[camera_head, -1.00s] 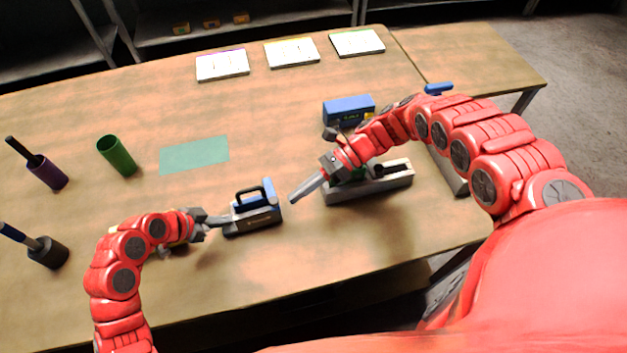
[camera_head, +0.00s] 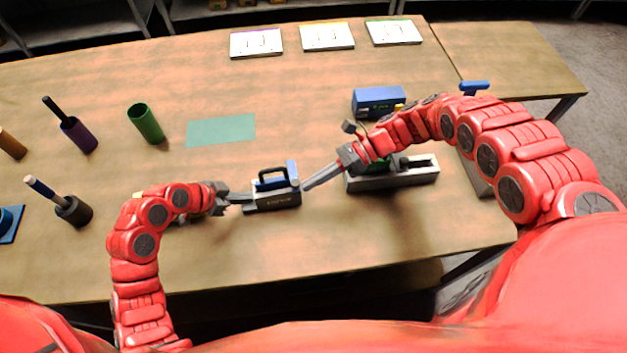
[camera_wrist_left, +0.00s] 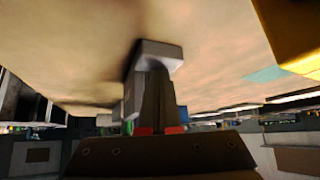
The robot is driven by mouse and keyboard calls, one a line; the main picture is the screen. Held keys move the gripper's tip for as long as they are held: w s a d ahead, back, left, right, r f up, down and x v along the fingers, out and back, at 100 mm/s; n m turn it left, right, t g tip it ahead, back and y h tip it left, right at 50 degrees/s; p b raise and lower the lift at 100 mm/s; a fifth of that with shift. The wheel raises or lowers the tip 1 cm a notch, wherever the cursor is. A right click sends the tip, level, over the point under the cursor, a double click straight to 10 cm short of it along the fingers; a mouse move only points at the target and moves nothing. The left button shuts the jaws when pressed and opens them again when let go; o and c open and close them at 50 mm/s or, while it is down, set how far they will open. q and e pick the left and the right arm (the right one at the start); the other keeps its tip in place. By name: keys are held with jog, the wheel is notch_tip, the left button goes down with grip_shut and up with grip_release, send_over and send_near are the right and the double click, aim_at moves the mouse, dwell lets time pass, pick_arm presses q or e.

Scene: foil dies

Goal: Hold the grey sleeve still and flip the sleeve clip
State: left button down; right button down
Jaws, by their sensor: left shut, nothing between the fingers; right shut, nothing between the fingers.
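The grey sleeve (camera_head: 273,201), a dark grey block with small lettering, lies on the table between my grippers.
A green cup (camera_head: 146,124), a purple holder (camera_head: 80,136) and a dark holder (camera_head: 73,210) stand left. A teal mat (camera_head: 221,130) lies flat; the table in front is clear.

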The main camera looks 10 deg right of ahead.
jog(key=shift+w+r, duration=0.1)
jog(key=shift+r, duration=0.25)
jog(key=shift+w+a+r, duration=0.1)
jog(key=shift+w+r, duration=0.4)
jog(key=shift+r, duration=0.35)
jog(key=w+r+m+g, duration=0.1)
jog(key=w+r+m, duration=0.1)
jog(key=w, duration=0.5)
jog(key=shift+w+a+r+g, duration=0.3)
jog(key=shift+w+r, duration=0.1)
jog(key=shift+r, duration=0.35)
jog(key=shift+w, duration=0.1)
jog(key=shift+r, duration=0.1)
dwell(0.3)
